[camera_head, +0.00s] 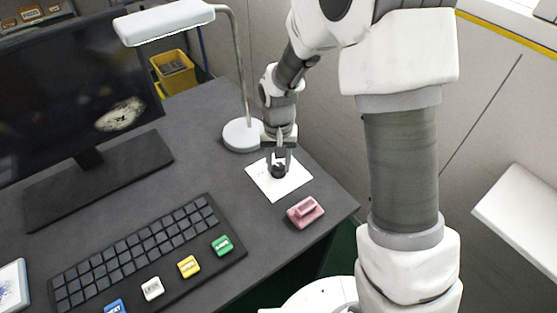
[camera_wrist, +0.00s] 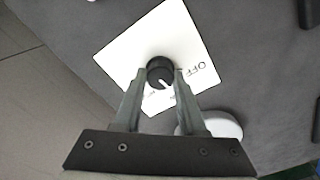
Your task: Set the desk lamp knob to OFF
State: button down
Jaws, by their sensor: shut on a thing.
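The desk lamp knob (camera_head: 278,172) is a small black dial on a square white plate (camera_head: 265,186) on the dark desk. In the wrist view the knob (camera_wrist: 159,68) shows a white pointer line aimed down and slightly right in the picture. The word OFF is printed on the plate (camera_wrist: 203,68) to the right of the knob, away from the pointer's line. Other small labels below the knob are partly hidden by the fingers. My gripper (camera_head: 279,157) reaches down from above, its fingers (camera_wrist: 160,77) shut on the knob's sides. The white lamp (camera_head: 163,20) stands behind on a round base (camera_head: 236,137).
A pink block-like item (camera_head: 305,211) lies near the desk's right edge. A keyboard (camera_head: 140,250) with coloured keys is at the lower left, below a dark monitor (camera_head: 70,95). A yellow bin (camera_head: 174,72) is behind the desk.

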aim_at(278, 167)
jog(key=n+p, duration=0.1)
jog(key=n, duration=0.4)
jog(key=shift+r+n, duration=0.1)
jog(key=shift+n, duration=0.2)
jog(key=shift+n+p, duration=0.95)
jog(key=shift+n, duration=1.25)
jog(key=shift+c, duration=2.3)
grip_release()
notch_tip(278, 167, up, 17)
jog(key=p, duration=0.3)
jog(key=shift+r+p, duration=0.15)
jog(key=shift+p, duration=0.2)
